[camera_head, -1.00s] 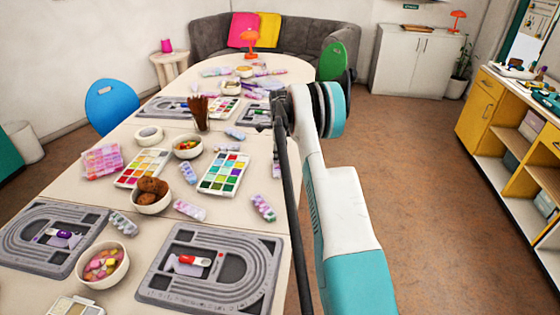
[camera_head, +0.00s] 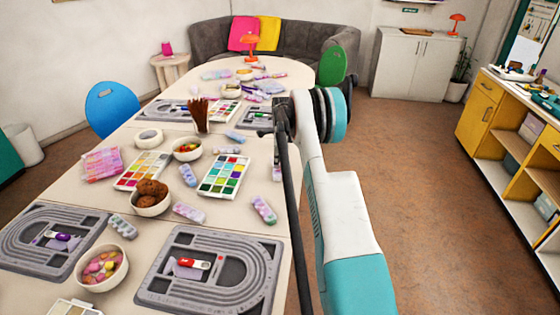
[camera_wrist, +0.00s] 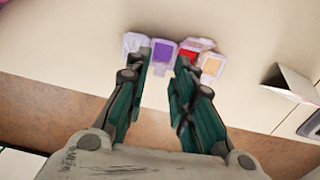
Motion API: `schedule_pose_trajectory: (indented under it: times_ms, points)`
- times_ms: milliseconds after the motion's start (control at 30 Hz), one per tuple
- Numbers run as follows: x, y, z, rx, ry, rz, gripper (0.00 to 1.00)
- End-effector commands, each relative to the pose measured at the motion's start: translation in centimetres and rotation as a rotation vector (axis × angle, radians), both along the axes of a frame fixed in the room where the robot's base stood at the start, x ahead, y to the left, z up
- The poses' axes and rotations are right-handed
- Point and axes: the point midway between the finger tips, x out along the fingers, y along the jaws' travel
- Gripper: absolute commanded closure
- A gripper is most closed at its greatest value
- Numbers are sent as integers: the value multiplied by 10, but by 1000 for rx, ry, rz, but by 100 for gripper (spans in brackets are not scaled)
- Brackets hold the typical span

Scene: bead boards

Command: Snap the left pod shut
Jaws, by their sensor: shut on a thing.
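A small row of pods (camera_wrist: 165,50) lies on the table in the wrist view. It shows a whitish pod (camera_wrist: 134,43) at the left, then a purple one, a red one (camera_wrist: 196,48) and an orange one (camera_wrist: 211,66) at the right. My gripper (camera_wrist: 163,58) has its dark green fingers on either side of the purple pod (camera_wrist: 164,50) and is shut on it. The right finger overlaps part of the red pod. In the head view my gripper (camera_head: 264,130) is over the table's right side; the pods between its fingers cannot be made out there.
The long table (camera_head: 215,222) holds grey bead boards (camera_head: 165,290), paint trays (camera_head: 222,175), bowls (camera_head: 104,267) and several pastel strips. Open floor (camera_head: 420,200) lies to the right.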

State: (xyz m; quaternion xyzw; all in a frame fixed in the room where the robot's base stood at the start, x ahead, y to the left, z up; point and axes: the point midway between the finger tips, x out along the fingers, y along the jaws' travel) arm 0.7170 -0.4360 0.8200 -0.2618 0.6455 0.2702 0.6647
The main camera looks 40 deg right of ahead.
Motion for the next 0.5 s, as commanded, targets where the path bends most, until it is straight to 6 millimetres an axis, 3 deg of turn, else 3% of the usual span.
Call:
schedule_pose_trajectory:
  times_ms: [500]
  points:
    - [-13,-13,-15,234,-242,-4,100]
